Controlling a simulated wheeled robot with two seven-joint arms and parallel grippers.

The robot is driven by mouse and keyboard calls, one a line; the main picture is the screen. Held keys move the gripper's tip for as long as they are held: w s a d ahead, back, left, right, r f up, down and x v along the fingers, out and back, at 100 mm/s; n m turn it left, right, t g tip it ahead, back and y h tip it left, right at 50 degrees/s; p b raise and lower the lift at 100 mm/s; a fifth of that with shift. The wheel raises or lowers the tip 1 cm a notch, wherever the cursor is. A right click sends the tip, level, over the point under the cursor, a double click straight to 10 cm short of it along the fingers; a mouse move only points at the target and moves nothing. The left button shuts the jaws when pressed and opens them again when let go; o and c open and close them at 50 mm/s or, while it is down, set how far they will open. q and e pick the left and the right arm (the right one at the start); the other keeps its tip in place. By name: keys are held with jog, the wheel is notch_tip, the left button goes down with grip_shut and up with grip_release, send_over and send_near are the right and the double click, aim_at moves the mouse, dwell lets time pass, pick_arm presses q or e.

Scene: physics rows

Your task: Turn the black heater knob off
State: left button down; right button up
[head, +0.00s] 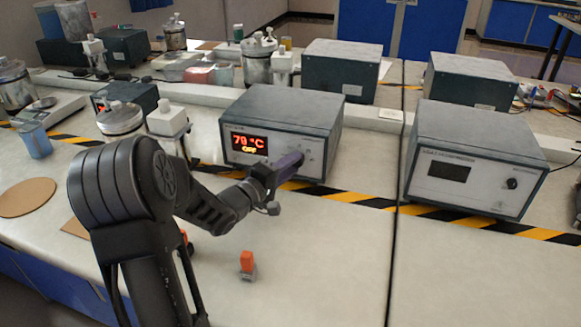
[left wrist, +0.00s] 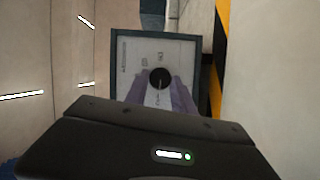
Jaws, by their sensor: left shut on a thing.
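The heater box (head: 285,108) is grey-green with a light front panel. Its lit display (head: 248,144) shows an orange-red temperature in the seventies and a smaller line that looks like OFF. The black knob (left wrist: 160,78) is round, with a pale mark, and shows in the left wrist view. My left gripper (head: 292,163) reaches the right part of the heater's panel and hides the knob in the head view. In the left wrist view its purple fingers (left wrist: 160,90) lie on both sides of the knob, shut on it. My right gripper is out of view.
A similar box (head: 475,150) with a dark screen and its own black knob (head: 512,183) stands to the right. An orange-topped small item (head: 247,264) stands on the bench in front. Metal canisters and a blue beaker (head: 35,139) stand left. The front right bench is clear.

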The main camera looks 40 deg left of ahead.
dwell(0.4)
pick_arm(q)
jog(key=c, duration=1.1)
grip_release()
jog(key=shift+o, duration=0.2)
jog(key=s, duration=0.7)
jog(key=shift+s+a+r, duration=0.15)
jog(key=shift+s, duration=0.25)
